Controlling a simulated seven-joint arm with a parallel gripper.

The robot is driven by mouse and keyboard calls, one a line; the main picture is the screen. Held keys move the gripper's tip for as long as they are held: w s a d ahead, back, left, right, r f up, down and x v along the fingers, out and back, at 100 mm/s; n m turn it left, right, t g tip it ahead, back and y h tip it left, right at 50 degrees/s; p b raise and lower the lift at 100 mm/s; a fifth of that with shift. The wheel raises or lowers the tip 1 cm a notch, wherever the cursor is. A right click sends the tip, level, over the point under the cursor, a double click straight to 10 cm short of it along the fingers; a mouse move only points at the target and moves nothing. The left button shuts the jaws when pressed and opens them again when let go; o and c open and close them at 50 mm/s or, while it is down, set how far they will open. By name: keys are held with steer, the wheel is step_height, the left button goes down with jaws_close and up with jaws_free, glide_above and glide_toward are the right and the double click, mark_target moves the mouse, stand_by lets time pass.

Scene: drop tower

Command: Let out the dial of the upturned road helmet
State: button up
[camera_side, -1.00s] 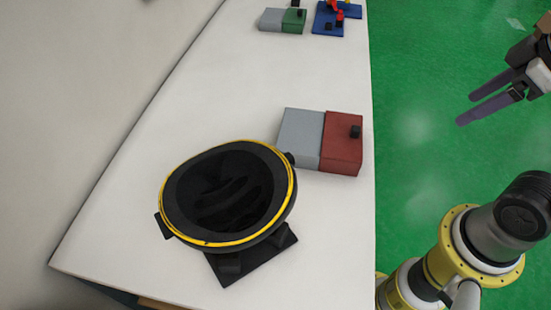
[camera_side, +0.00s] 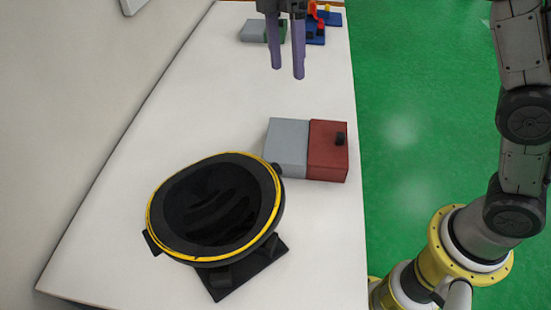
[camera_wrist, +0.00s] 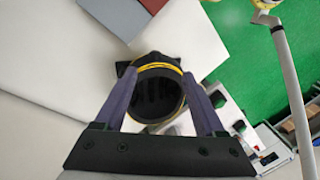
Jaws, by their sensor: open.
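The upturned helmet (camera_side: 215,207) is black with a yellow rim line and rests tilted, hollow side up, on a black stand (camera_side: 240,280) on the white table. A small black knob on the helmet's right edge (camera_side: 278,170) looks like the dial; its setting is too small to read. My gripper (camera_side: 287,72) is open and empty, high above the table and well behind the helmet in the side view. In the wrist view the helmet (camera_wrist: 157,95) shows between the two fingers (camera_wrist: 162,82), some way beyond them. I cannot clearly pick out the dial there.
A grey and red box (camera_side: 328,152) with a black knob stands close beside the helmet, at its upper right. A grey and green box (camera_side: 255,31) and a blue piece with red and yellow parts (camera_side: 315,35) stand at the far end. The table's left side is clear.

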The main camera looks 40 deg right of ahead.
steer(key=g, duration=0.2)
glide_toward(276, 162)
steer(key=v, duration=0.4)
steer(key=shift+n+h, duration=0.4)
steer(key=x, duration=0.9)
steer(key=a+x, duration=0.1)
steer(key=x, duration=0.3)
steer(key=shift+s+f, duration=0.2)
steer(key=shift+f, duration=0.15)
jaws_close()
